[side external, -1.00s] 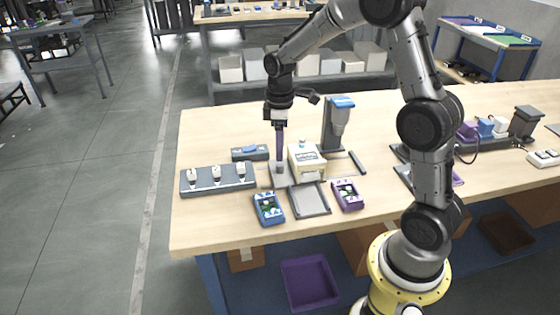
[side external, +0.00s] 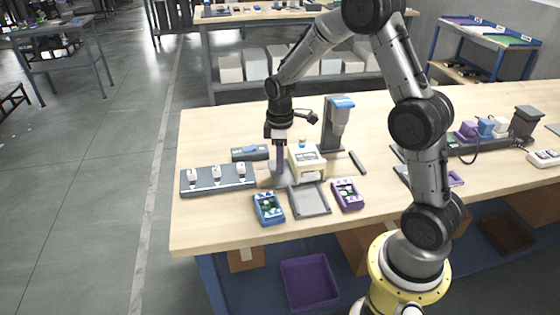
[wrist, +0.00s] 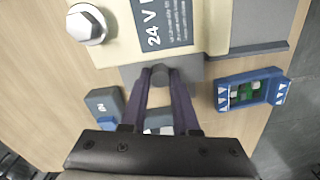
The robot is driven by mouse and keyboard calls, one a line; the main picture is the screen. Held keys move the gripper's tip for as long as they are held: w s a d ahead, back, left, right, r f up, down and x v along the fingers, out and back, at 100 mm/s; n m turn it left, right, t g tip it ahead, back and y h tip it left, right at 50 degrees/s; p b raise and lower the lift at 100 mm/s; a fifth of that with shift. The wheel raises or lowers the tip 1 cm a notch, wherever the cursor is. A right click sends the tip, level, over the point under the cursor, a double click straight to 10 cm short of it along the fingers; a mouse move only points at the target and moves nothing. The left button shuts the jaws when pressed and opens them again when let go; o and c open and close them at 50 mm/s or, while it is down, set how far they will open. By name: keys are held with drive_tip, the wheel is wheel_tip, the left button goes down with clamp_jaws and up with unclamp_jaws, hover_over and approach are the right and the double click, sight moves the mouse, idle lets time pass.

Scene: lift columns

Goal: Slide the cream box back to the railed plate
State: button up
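The cream box (side external: 306,160) stands upright on the table behind a grey rimmed plate (side external: 326,207), which looks like the railed plate. In the wrist view the box (wrist: 215,28) fills the top, with a dark "24 V" label and a silver knob. My gripper (side external: 280,172) points down just left of the box.
A blue device (side external: 268,208) and a purple device (side external: 347,194) flank the plate. A grey strip with several white knobs (side external: 218,182) lies left, a blue-topped block (side external: 250,153) behind it. A blue-topped stand (side external: 336,128) rises behind the box. The front table edge is clear.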

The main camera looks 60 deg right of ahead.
clamp_jaws()
idle(0.9)
drive_tip(key=shift+w, duration=0.1)
drive_tip(key=shift+w+a, duration=1)
drive_tip(key=shift+a, duration=0.05)
drive_tip(key=o, duration=0.8)
unclamp_jaws()
drive_tip(key=shift+s+r, duration=0.1)
wheel_tip(320, 180, up, 14)
drive_tip(key=shift+f, duration=0.15)
